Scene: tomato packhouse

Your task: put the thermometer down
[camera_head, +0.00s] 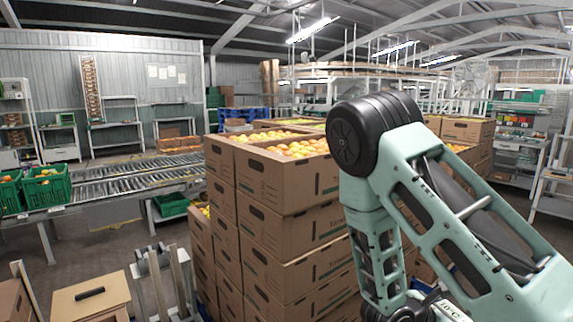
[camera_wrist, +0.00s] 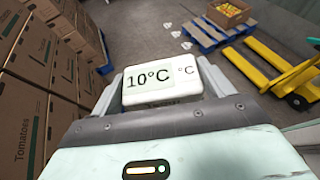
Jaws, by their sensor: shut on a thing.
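The thermometer (camera_wrist: 161,84) is a white, flat device with a display that reads 10°C. In the wrist view it sits at the tip of my gripper (camera_wrist: 160,96), which is shut on it. The concrete floor shows beyond it, and no surface is seen touching it.
Stacked tomato boxes (camera_head: 290,235) stand close in front, and boxes (camera_wrist: 40,85) line the left of the wrist view. A yellow pallet jack (camera_wrist: 283,75) and a blue pallet (camera_wrist: 212,36) stand on the floor. A roller conveyor (camera_head: 120,180) runs at left.

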